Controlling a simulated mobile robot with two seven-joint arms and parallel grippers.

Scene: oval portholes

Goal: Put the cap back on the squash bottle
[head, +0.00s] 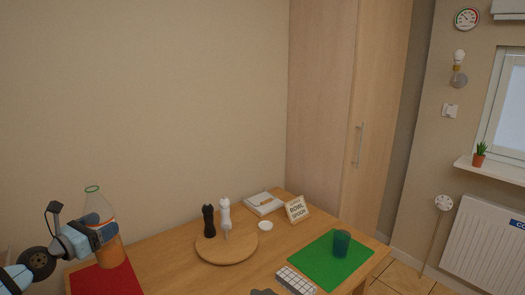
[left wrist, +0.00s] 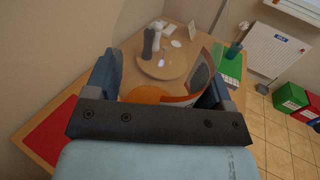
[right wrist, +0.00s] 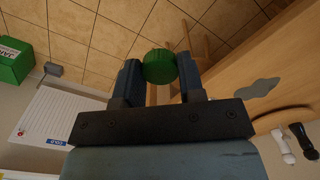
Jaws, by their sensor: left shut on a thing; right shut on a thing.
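The squash bottle (head: 109,257) stands at the left end of the table, clear with orange squash in its lower part. Its mouth is open, with a green ring at the neck. My left gripper (head: 98,232) is shut on the bottle's body from the left, below the neck. In the left wrist view the bottle's orange squash (left wrist: 150,94) shows between the fingers. My right gripper (right wrist: 159,78) is shut on the green cap (right wrist: 159,66), which shows between its fingertips in the right wrist view. The right gripper is out of the head view.
A red mat (head: 122,282) lies by the bottle. A round wooden board (head: 228,252) carries dark and white mills. Space above the bottle is clear.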

